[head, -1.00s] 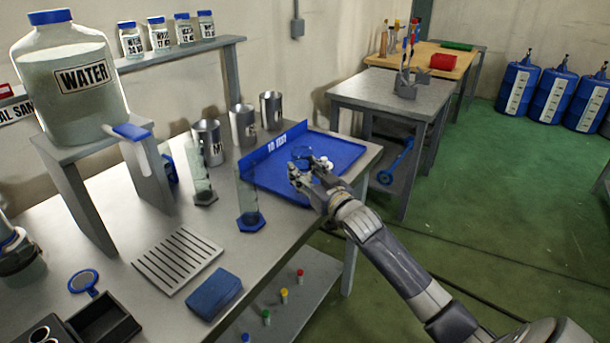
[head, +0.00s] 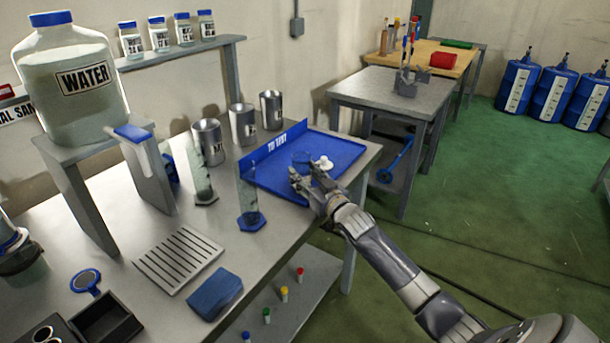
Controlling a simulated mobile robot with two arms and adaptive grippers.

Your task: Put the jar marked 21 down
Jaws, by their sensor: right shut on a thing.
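My right gripper (head: 309,178) is over the near side of the blue tray (head: 345,147), which is marked "TO TEST". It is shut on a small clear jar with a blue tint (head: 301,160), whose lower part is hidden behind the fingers. I cannot read a number on it, and I cannot tell whether its base touches the tray. A small white thing (head: 323,163) shows just right of it, partly behind the gripper. My left gripper is not in view.
Several metal cups (head: 242,126) stand left of the tray. A slotted rack (head: 179,259) and a blue block (head: 215,293) lie in front. The right part of the tray is clear.

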